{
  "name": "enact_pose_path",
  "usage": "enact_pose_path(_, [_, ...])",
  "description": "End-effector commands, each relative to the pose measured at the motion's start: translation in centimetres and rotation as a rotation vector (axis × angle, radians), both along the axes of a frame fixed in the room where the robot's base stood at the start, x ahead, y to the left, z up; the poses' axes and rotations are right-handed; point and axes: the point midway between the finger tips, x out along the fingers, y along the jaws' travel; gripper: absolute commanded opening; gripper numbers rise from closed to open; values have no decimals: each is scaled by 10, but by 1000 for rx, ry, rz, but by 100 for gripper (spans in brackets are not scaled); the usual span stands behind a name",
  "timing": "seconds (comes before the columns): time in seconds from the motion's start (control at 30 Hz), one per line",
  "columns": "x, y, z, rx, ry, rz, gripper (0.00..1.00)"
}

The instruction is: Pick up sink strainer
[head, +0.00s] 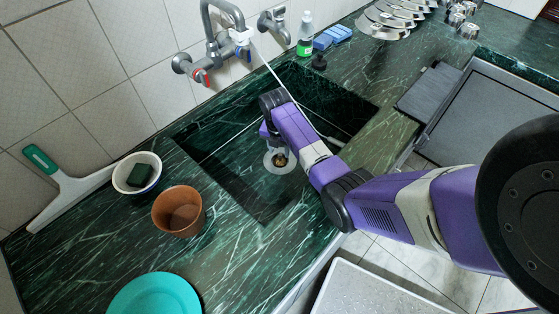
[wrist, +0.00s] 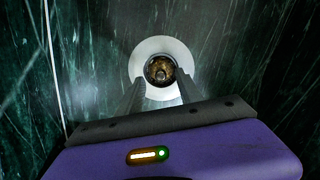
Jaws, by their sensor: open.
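The sink strainer (head: 281,160) sits at the drain in the floor of the dark green marble sink (head: 235,180). It looks brown and metallic, with a pale white ring around it. In the wrist view the strainer (wrist: 160,70) is ahead of my gripper (wrist: 159,80). Its two dark fingers are spread apart, one on each side of the strainer, over the white ring. Nothing is held between them. In the head view my gripper reaches down into the sink, and my arm partly hides it. I cannot tell whether the fingertips touch the ring.
A thin white hose (head: 275,72) runs from the tap (head: 215,45) across the sink; it also shows in the wrist view (wrist: 52,60). A brown pot (head: 178,211), a white bowl (head: 136,176) and a teal plate (head: 155,296) stand left of the sink. Sink walls surround my gripper.

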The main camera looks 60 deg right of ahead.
Motion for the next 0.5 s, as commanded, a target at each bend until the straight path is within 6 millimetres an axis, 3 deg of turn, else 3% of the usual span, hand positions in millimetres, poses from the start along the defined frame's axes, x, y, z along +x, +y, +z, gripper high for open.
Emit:
enact_pose_path(0.2, [-1,-1,-25,1,1,0,43])
enact_pose_path(0.47, [0,-2,-26,0,0,0,43])
enact_pose_path(0.5, [0,-2,-26,0,0,-1,37])
